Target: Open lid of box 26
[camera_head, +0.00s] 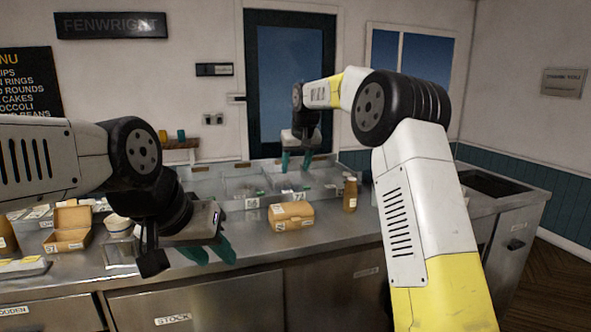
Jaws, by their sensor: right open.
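A closed tan cardboard box (291,217) with white labels sits on the steel counter right of the centre. Its lid is down; its number is too small to read surely. A second tan box (68,238) stands at the left with its lid up, marked with what looks like 51. My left gripper (217,261) has teal fingers pointing down, apart and empty, left of and nearer than the closed box. My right gripper (295,168) is open and empty, beyond the closed box and over the bins at the back. Neither gripper touches the box.
A brown bottle (350,195) stands right of the closed box. Clear divided bins (240,184) line the counter's back. A white cup (118,226) stands near the open box. The steel counter (300,247) is bare in front of the closed box.

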